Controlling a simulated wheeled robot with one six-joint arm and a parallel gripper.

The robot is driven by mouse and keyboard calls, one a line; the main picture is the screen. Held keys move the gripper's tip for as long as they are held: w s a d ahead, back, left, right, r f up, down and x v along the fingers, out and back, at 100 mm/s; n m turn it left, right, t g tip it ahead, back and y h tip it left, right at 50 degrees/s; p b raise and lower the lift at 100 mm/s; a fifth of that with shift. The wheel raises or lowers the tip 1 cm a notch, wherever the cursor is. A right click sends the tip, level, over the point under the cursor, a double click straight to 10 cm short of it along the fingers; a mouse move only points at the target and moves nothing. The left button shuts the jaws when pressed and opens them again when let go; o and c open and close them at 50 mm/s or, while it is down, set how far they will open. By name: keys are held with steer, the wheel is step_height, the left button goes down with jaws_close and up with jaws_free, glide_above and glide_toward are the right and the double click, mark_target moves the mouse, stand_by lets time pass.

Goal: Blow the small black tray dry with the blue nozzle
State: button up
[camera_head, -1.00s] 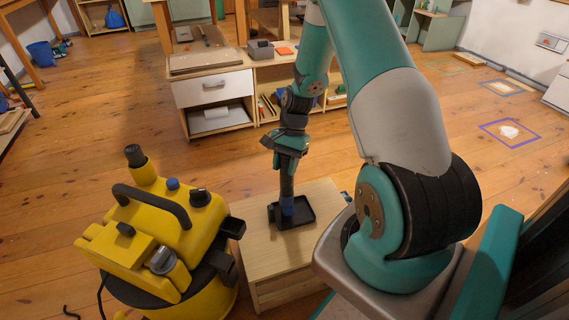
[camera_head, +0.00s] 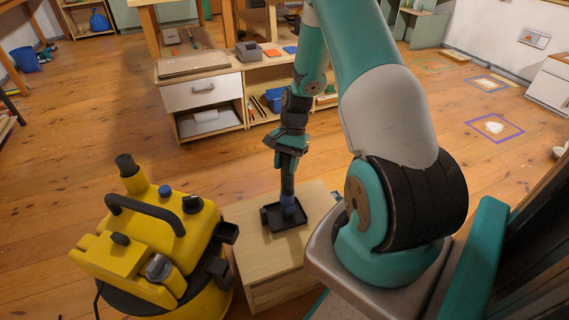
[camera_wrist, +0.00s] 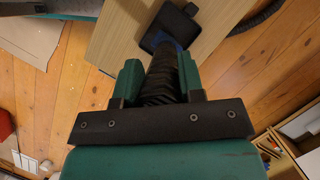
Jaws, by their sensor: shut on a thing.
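The small black tray (camera_head: 272,222) lies on a low light-wood stand (camera_head: 258,262); it also shows at the top of the wrist view (camera_wrist: 180,20). My gripper (camera_head: 289,148) is above the tray, pointing down. In the wrist view its green fingers (camera_wrist: 160,78) are shut on the ribbed black body of the nozzle. The blue nozzle (camera_head: 289,203) points down at the tray, over its far part; its blue end is partly visible in the wrist view (camera_wrist: 166,42). I cannot tell whether its tip touches the tray. Any water in the tray is too small to see.
A yellow and black vacuum-like machine (camera_head: 150,245) stands left of the stand. A wooden workbench with a white drawer (camera_head: 203,91) is behind. A black hose (camera_wrist: 258,16) shows at the upper right of the wrist view. Open plank floor lies around.

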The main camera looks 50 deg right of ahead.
steer(key=shift+s+d+r+p, duration=0.2)
steer(key=shift+d+r+p, duration=0.15)
steer(key=shift+r+p, duration=0.3)
steer(key=shift+s+d+r+p, duration=0.15)
steer(key=shift+d+r+p, duration=0.15)
steer(key=shift+r+p, duration=0.3)
steer(key=shift+s+d+r+p, duration=0.2)
steer(key=shift+d+r+p, duration=0.15)
steer(key=shift+r+p, duration=0.25)
steer(key=shift+r, duration=0.1)
